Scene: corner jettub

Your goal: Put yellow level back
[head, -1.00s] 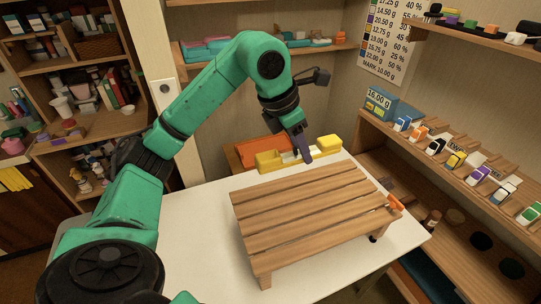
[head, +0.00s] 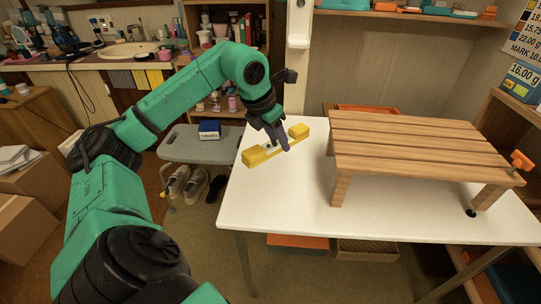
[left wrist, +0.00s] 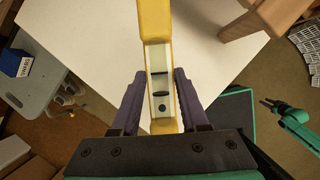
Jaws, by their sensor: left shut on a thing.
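The yellow level (head: 258,156) is over the left part of the white table, slanting from lower left to upper right in the head view. My left gripper (head: 279,140) is shut on it near its middle. In the left wrist view the level (left wrist: 155,22) runs between the two purple fingers (left wrist: 160,100), with its pale middle section and dark marks facing the camera. Whether the level touches the table is hard to tell. A small green arm end with a dark tip (left wrist: 268,102), seemingly my right gripper, shows at the right of that view; its jaws are too small to read.
The white table (head: 290,205) has a slatted wooden stand (head: 410,145) on its right, with an orange clamp-like piece (head: 521,161) at its corner. A grey step stool (head: 190,150) with a blue box (head: 209,130) stands left of the table. The table's front left is clear.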

